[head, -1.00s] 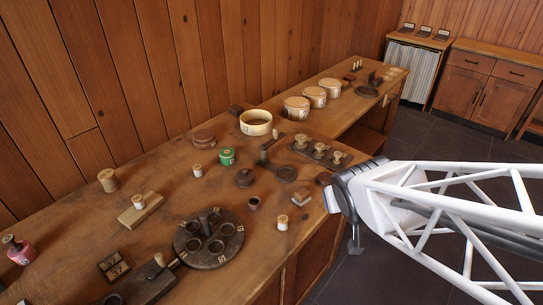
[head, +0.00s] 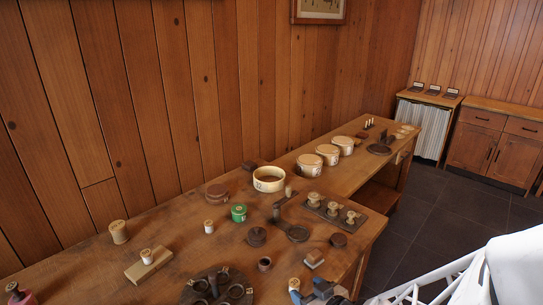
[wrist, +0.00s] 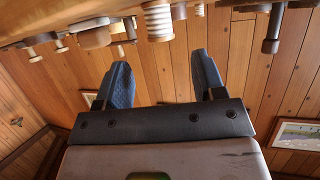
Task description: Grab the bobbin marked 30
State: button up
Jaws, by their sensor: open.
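I cannot read the number 30 on any spool in these views. Small pale spools with marked tops stand on the bench: a tan one (head: 118,231) at left, a white one on a wooden block (head: 146,257), a white one (head: 208,227) near the middle, and a green one (head: 238,212). A pale spool top (head: 294,284) shows beside my gripper (head: 310,292) at the lower edge. In the wrist view, my gripper (wrist: 163,80) has its two blue fingers apart with nothing between them. A ribbed cream spool (wrist: 158,22) stands beyond the fingertips.
A dark round holder with cups (head: 216,288) stands at the front. A tray of several pale knobs (head: 335,212) lies to the right. A pale ring (head: 268,179) and round boxes (head: 309,165) stand farther back. Bare bench lies between the pieces.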

aim_at(296, 284)
jog(key=shift+a+f, duration=0.1)
dwell(0.3)
jog(key=shift+x, duration=1.25)
jog(key=shift+w, duration=0.1)
jog(key=shift+x, duration=2.5)
jog(key=c, duration=1)
